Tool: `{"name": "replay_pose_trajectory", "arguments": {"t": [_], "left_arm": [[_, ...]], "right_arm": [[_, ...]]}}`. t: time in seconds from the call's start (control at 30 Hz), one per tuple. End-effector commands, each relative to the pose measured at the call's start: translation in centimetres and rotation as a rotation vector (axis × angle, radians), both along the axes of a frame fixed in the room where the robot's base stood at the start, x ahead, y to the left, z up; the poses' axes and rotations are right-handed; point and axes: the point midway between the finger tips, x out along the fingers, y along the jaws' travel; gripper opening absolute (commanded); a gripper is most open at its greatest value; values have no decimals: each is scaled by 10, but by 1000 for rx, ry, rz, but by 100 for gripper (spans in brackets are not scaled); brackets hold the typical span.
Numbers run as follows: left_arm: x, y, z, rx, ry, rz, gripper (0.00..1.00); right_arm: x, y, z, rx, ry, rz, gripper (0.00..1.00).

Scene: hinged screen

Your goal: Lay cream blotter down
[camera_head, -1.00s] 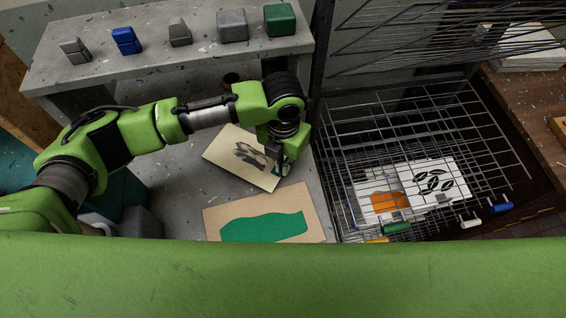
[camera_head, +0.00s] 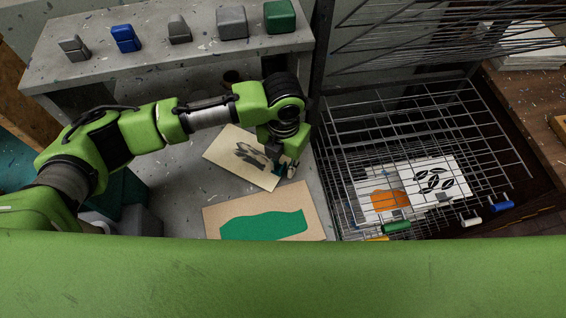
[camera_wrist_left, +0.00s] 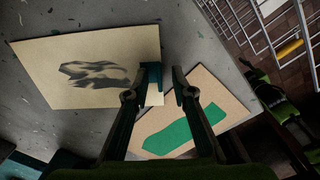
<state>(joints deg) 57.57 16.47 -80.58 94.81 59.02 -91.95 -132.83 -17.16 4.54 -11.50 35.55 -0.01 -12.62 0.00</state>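The cream blotter (camera_head: 222,143) is a pale sheet with a dark grey print. It appears to lie flat on the grey bench top, turned at an angle. It also shows in the left wrist view (camera_wrist_left: 50,85). My left gripper (camera_head: 285,169) is at its right end. In the left wrist view the two fingertips (camera_wrist_left: 165,76) stand apart with a gap between them; one overlaps the sheet's right edge and the other is beyond it. A green and black part (camera_wrist_left: 285,115) at the right of the wrist view may be my right arm; its fingers are not clear.
A tan sheet with a green shape (camera_head: 214,212) lies close in front of the cream one. A wire drying rack (camera_head: 345,130) with printed sheets stands to the right. Several blocks, including a green one (camera_head: 280,17), stand on the shelf behind. Bare bench lies left of the sheets.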

Motion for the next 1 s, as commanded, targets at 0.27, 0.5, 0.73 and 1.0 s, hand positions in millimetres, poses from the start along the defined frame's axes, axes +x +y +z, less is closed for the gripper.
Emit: {"name": "replay_pose_trajectory", "arguments": {"t": [0.27, 0.5, 0.73, 1.0], "left_arm": [[0, 0, 0, 0, 0, 0, 21], [0, 0, 3, 0, 0, 0, 21], [0, 0, 25, 0, -1, 0, 21], [0, 0, 52, 0, -1, 0, 21]], "right_arm": [[0, -2, 0, -2, 0, 0, 40], [0, -2, 3, -2, 1, 0, 40], [0, -2, 24, -2, 1, 0, 40], [0, -2, 50, -2, 1, -1, 40]]}}
